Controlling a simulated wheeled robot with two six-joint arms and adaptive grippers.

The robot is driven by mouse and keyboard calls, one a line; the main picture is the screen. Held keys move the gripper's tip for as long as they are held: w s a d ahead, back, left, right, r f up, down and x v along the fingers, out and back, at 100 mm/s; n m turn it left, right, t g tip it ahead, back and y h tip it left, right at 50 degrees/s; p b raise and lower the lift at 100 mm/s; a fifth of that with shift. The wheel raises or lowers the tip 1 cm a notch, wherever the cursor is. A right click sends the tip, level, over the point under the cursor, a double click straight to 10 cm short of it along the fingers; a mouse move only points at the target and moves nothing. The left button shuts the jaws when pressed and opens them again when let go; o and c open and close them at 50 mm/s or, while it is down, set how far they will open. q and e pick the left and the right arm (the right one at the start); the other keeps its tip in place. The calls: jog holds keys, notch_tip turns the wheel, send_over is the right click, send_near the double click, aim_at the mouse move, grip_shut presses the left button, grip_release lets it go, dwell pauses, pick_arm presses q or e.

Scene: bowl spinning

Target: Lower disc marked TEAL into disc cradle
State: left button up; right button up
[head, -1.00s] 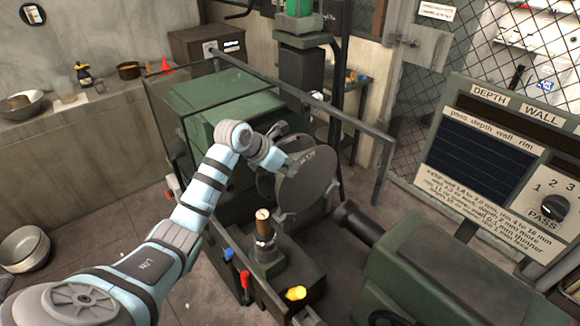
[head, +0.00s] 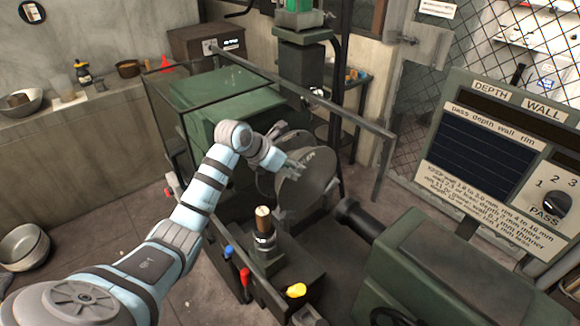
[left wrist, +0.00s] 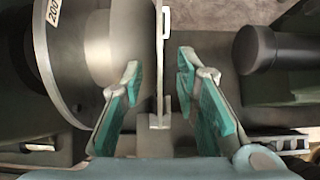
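A thin grey disc (head: 310,182) stands upright in the green machine, with small dark marking near its upper edge that I cannot read. In the left wrist view the disc (left wrist: 160,45) shows edge-on as a thin upright strip. A grey bracket-like part (left wrist: 159,135), which may be the cradle, is at the strip's lower end; I cannot tell if the disc is seated in it. My left gripper (left wrist: 158,82) is open, its teal-padded fingers on either side of the strip with gaps. It also shows at the disc's upper left in the head view (head: 291,164). My right gripper is out of view.
A round metal spindle part (left wrist: 85,55) is close left of the fingers, and a dark cylinder (left wrist: 275,48) is to their right. A guard rail (head: 300,92) runs behind the disc. A wood-topped post (head: 263,222) and coloured levers (head: 244,278) stand in front.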

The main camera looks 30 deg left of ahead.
pick_arm(q)
jog(key=v, duration=1.2)
dwell(0.4)
